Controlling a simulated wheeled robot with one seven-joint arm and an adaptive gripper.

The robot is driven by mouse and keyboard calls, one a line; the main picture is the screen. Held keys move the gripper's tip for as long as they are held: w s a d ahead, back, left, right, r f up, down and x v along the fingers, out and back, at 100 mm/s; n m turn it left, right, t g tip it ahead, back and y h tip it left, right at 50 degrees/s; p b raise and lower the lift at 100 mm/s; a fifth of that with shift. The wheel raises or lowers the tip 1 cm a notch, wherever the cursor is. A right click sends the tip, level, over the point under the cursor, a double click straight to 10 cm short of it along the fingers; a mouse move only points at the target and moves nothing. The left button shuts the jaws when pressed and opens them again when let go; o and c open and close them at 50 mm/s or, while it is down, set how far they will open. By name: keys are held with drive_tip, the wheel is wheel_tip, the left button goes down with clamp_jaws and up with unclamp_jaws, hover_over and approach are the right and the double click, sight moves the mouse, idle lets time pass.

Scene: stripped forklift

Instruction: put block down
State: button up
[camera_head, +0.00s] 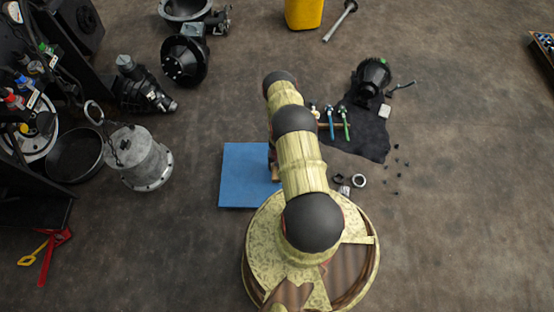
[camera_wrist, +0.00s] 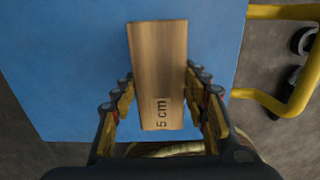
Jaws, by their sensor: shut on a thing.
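A wooden block (camera_wrist: 160,70) marked "5 cm" is between the two fingers of my gripper (camera_wrist: 160,88) in the wrist view. The fingers are shut on its sides, and its long end points away from the palm. Below it is a flat blue mat (camera_wrist: 60,80). I cannot tell whether the block touches the mat or hangs above it. In the head view the blue mat (camera_head: 245,180) lies on the floor left of my arm, which hides most of the gripper and block.
A grey metal housing (camera_head: 140,158) and a black pan (camera_head: 75,155) stand to the left. A dark cloth (camera_head: 360,140) with tools and a black gear part (camera_head: 372,76) lies at the right. Small nuts are scattered beside it.

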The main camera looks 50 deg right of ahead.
drive_tip(key=shift+w+d+f+b, duration=0.2)
drive_tip(key=shift+f+b, duration=0.15)
drive_tip(key=shift+b, duration=0.15)
drive_tip(key=shift+f+b, duration=0.75)
drive_tip(key=shift+f, duration=0.7)
drive_tip(key=shift+f, duration=0.2)
drive_tip(key=o, duration=1.3)
drive_tip(key=shift+o, duration=0.2)
drive_tip(key=shift+r, duration=0.1)
